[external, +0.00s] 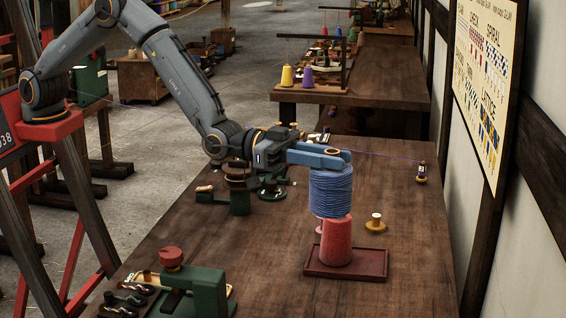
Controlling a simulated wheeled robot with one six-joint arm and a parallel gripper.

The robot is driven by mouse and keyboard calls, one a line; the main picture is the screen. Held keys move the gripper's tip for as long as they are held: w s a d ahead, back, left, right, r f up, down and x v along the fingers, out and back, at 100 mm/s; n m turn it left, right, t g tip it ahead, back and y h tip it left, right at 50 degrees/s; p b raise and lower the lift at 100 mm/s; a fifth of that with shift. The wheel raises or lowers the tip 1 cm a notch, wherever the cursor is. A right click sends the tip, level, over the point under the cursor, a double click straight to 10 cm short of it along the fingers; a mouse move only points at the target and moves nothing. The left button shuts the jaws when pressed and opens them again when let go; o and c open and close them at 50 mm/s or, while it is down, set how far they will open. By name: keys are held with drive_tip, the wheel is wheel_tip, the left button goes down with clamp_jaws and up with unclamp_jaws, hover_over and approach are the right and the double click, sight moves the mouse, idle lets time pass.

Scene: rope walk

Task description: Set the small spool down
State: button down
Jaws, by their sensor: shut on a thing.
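My gripper (338,157) has blue jaws and is shut on the top of a blue spool (331,191), where a wooden core end shows. The blue spool is upright, directly above a pink-red cone spool (336,240). Its bottom meets the pink-red spool's top in the picture; I cannot tell whether they touch. The pink-red spool stands on a dark red tray (374,264). A small, mostly bare spool (375,222) stands on the table to the right. Another small spool with purple thread (421,172) stands farther back.
The wooden table (250,275) has a green clamp-like device (205,290) at front left and green tools (240,203) under my arm. A thin purple thread runs to the purple spool. A second table (385,88) behind holds yellow and purple cones. Front right is clear.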

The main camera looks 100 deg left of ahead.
drive_tip(key=s+d+m+h+p, duration=0.1)
drive_tip(key=s+d+m+h, duration=0.1)
drive_tip(key=d, duration=0.4)
wheel_tip(320, 180, down, 22)
drive_tip(key=p, duration=0.3)
drive_tip(key=shift+s+d+r+g+p, duration=0.15)
drive_tip(key=shift+g+p, duration=0.15)
drive_tip(key=shift+g, duration=0.1)
drive_tip(key=shift+f, duration=0.25)
drive_tip(key=c, duration=1.6)
unclamp_jaws()
drive_tip(key=shift+o, duration=0.6)
drive_tip(key=shift+r, duration=0.1)
